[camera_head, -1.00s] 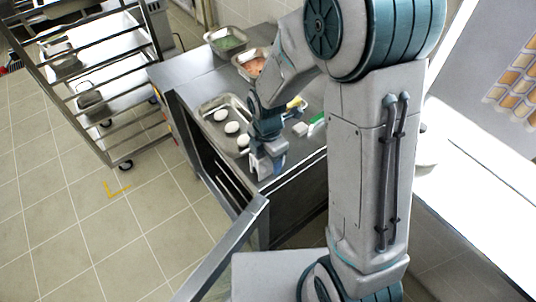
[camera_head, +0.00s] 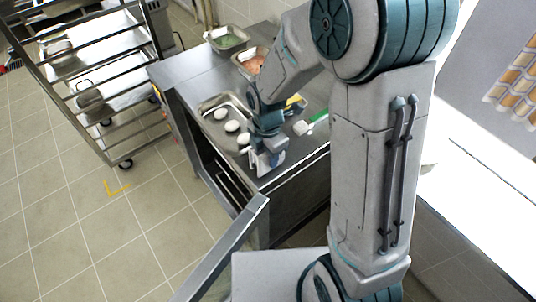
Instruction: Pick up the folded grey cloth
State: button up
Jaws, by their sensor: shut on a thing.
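My gripper (camera_head: 266,162) is at the near edge of the steel counter (camera_head: 192,75), fingers pointing down, at the end of my grey and teal arm. It is shut on a small greyish thing between its fingers, which I take to be the folded grey cloth. The fingers cover most of it, and its folds cannot be made out. I cannot tell whether it is clear of the counter top.
White egg-shaped things (camera_head: 232,126) lie left of my gripper near a steel tray (camera_head: 207,103). A green-handled tool (camera_head: 318,117) and a pale block (camera_head: 300,128) lie right. Pans of green (camera_head: 229,41) and orange food (camera_head: 252,64) stand behind. A wheeled rack (camera_head: 120,105) stands left.

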notch_tip(320, 180, up, 3)
jog(key=shift+w+f, duration=0.1)
jog(key=shift+f, duration=0.1)
jog(key=s+d+r+b, duration=0.2)
jog(key=s+d+r, duration=0.5)
jog(key=s, duration=0.2)
jog(key=shift+d, duration=0.3)
jog(key=shift+s+r, duration=0.1)
jog(key=o, duration=0.5)
jog(key=c, duration=0.5)
jog(key=shift+c, duration=0.2)
